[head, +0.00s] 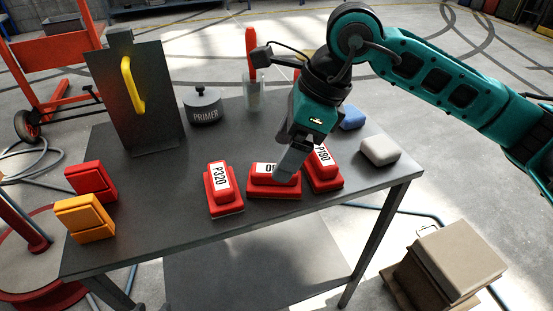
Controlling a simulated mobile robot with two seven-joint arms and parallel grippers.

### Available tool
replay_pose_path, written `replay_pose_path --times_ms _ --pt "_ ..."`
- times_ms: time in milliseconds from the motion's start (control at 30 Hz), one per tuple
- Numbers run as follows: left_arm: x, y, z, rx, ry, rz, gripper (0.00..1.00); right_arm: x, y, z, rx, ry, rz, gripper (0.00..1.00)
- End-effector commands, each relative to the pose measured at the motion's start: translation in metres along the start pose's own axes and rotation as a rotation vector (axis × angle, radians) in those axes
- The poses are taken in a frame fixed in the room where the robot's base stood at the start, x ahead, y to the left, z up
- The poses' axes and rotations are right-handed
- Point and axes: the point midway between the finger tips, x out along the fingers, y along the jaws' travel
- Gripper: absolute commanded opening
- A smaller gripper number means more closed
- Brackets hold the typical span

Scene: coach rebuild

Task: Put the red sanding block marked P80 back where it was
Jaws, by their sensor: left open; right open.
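A red sanding block (262,189) lies on the grey table, between the blocks marked P320 (222,188) and P180 (325,170). Its white label looks upside down and partly hidden; the visible digits fit P80. My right gripper (286,174) is open. It points down at the right end of this block and covers part of its label. I cannot tell whether the fingers touch or straddle it. My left gripper is not in view.
The table (150,225) also holds a white block (380,151), a blue block (352,117), a PRIMER pot (203,107), a jar (253,95), an upright panel with a yellow handle (133,85), and red (90,181) and orange (84,217) blocks. The front-left top is clear.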

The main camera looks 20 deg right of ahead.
Motion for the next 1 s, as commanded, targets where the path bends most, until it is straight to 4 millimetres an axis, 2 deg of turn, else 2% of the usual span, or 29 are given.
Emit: replay_pose_path --times_ms 33,100,333,500,1000 --pt "-0.002 0.0 -0.004 0.0 0.0 0.0 0.43 -0.014 -0.001 0.001 0.0 -0.001 -0.005 0.83" --pt "-0.004 0.0 -0.006 0.0 0.0 0.0 0.43 -0.029 -0.001 0.001 0.001 0.0 -0.003 0.83" --pt "-0.006 0.001 -0.009 -0.002 0.0 0.0 0.43 -0.061 -0.001 0.0 0.001 0.0 -0.002 0.83" --pt "-0.006 0.001 -0.01 -0.006 0.001 0.0 0.43 -0.068 0.0 0.0 0.0 0.0 0.001 0.83" --pt "-0.006 0.003 -0.01 -0.012 0.0 0.0 0.43 -0.067 0.0 0.0 0.0 0.001 0.001 0.83"
